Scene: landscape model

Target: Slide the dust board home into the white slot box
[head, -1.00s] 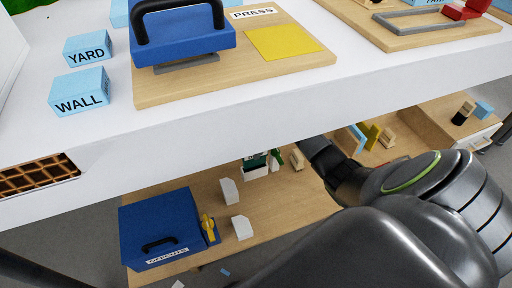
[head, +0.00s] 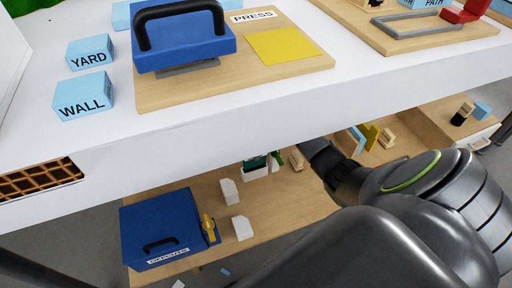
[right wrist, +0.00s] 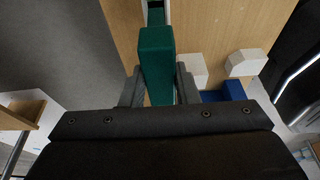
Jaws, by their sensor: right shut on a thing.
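A green piece, which I take as the dust board (right wrist: 156,62), is held between the two dark fingers of my right gripper (right wrist: 158,88) in the right wrist view. A narrower green part runs on ahead of it, beside a white strip at the top edge. In the head view the white slot box (head: 255,173) stands on the lower shelf, with dark green showing at its top. How deep the board sits in the box cannot be told. My right arm reaches under the upper table, its fingertips hidden there. My left gripper is not in view.
The upper table's white edge (head: 300,108) overhangs the lower shelf (head: 195,190). White blocks (head: 242,228) and a blue box (head: 160,225) with a yellow latch stand left of the slot box. A yellow piece (head: 371,134) and wooden blocks stand to the right.

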